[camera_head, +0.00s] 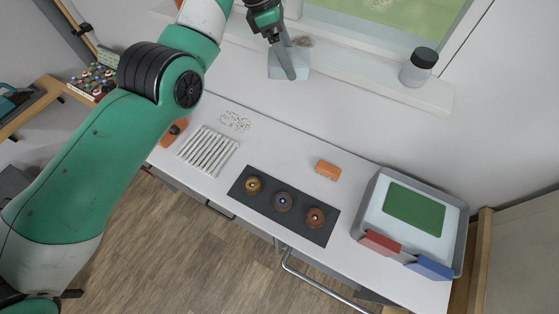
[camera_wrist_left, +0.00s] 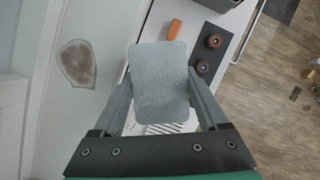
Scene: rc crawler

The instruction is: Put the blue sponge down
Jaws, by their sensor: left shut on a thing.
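My left gripper (camera_head: 286,62) is shut on a pale blue-grey sponge (camera_head: 302,58). It holds the sponge high at the window sill, above the back of the counter. In the left wrist view the sponge (camera_wrist_left: 160,88) is a rounded rectangular block between the two fingers, and it hides part of the counter behind it. Whether it touches the sill cannot be told. My right gripper is not in view.
A brown stain (camera_head: 303,42) marks the sill near the sponge; a dark-lidded jar (camera_head: 417,70) stands further right. The counter holds white sticks (camera_head: 208,152), a dark mat (camera_head: 240,190) with three round pieces, an orange block (camera_head: 328,170) and a grey tray (camera_head: 459,232).

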